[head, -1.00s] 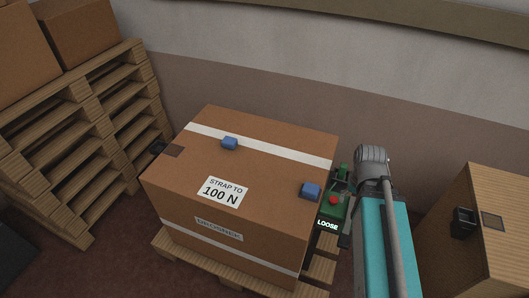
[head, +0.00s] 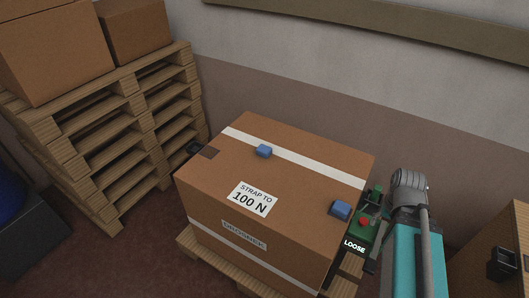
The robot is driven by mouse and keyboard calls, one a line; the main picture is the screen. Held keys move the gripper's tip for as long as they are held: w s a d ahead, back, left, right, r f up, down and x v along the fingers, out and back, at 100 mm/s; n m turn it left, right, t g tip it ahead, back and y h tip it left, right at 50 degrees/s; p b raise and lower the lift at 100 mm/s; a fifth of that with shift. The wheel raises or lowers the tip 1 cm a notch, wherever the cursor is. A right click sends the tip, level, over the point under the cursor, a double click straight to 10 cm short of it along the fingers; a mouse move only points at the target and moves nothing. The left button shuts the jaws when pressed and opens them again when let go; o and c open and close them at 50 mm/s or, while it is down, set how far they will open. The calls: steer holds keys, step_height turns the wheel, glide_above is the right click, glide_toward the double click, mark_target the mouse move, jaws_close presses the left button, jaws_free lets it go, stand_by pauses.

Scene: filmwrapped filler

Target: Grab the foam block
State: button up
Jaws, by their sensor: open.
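Two small blue blocks lie on top of a large brown carton in the head view. One blue block (head: 263,151) is by the white strap near the back; the other blue block (head: 340,209) is at the right edge. I cannot tell whether either is the foam block. The carton (head: 215,178) bears a label reading "STRAP TO 100 N". My teal and grey arm rises at the right, beside the carton. I cannot make out my gripper's fingers.
The carton stands on a low wooden pallet (head: 207,257). A green device (head: 362,232) with a red button and a "LOOSE" display is at its right side. Stacked pallets (head: 110,150) with cartons stand at left. Another carton (head: 485,260) is at right. Floor shows at lower left.

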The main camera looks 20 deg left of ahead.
step_height(320, 180, up, 6)
steer(key=p, duration=0.5)
steer(key=shift+f+p, duration=0.1)
steer(key=shift+p, duration=0.3)
